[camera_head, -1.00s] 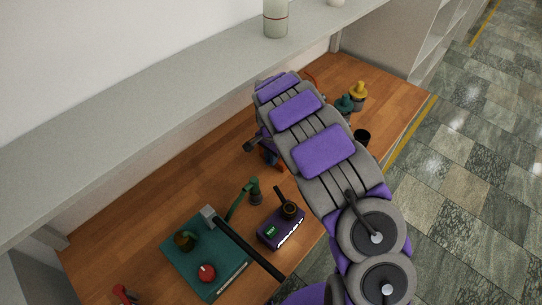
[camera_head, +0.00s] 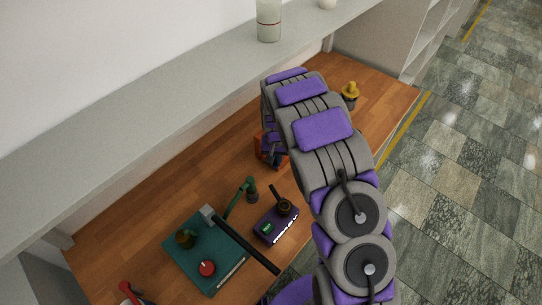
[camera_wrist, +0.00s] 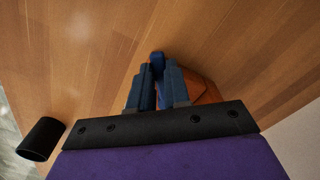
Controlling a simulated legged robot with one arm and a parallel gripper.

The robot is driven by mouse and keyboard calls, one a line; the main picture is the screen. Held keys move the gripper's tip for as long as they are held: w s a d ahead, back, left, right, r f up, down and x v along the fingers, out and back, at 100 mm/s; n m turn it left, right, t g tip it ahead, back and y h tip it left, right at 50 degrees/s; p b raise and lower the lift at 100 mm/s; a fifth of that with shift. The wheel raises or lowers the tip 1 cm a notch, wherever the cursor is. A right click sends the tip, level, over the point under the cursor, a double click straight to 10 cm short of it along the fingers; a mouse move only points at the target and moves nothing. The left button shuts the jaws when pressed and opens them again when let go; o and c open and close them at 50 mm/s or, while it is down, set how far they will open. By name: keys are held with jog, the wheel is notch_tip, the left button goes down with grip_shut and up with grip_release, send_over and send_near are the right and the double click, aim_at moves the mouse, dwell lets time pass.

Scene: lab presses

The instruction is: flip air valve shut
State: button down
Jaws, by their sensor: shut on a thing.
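In the wrist view my gripper (camera_wrist: 158,78) has its two dark blue fingers shut on a narrow blue piece (camera_wrist: 157,58) whose rounded tip shows between and beyond them. It looks like the air valve's handle. An orange body (camera_wrist: 203,92), likely the valve block, sits right beside and behind the fingers, partly hidden by them. In the head view the orange body (camera_head: 259,148) shows at the left edge of my arm, on the wooden bench. My gripper (camera_head: 273,157) is against it, small and partly covered by the arm. The handle's exact angle cannot be told.
A black cylinder (camera_wrist: 40,138) stands left in the wrist view. On the bench are a purple box with a display (camera_head: 277,226), a teal press base (camera_head: 222,272) with a long black lever, and a yellow-topped bottle (camera_head: 350,92). A shelf (camera_head: 130,120) overhangs the bench's back.

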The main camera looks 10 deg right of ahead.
jog(key=n, duration=0.2)
jog(key=d+n+p, duration=0.1)
jog(key=d+n, duration=0.1)
jog(key=n, duration=0.1)
jog(key=shift+w+d+r+n+p, duration=0.2)
jog(key=shift+w+d+n+p, duration=0.1)
jog(key=shift+p, duration=0.1)
jog(key=shift+w+d+n+p, duration=0.25)
jog(key=shift+d+n, duration=0.25)
jog(key=shift+n, duration=0.7)
jog(key=shift+w+d+n+p, duration=0.15)
jog(key=shift+w+d+n, duration=0.25)
jog(key=shift+n, duration=0.8)
jog(key=c, duration=1.4)
grip_release()
jog(key=o, duration=0.3)
jog(key=shift+s+f, duration=0.1)
jog(key=shift+s, duration=0.1)
notch_tip(320, 180, up, 17)
jog(key=shift+r+p, duration=0.15)
jog(key=shift+p, duration=0.35)
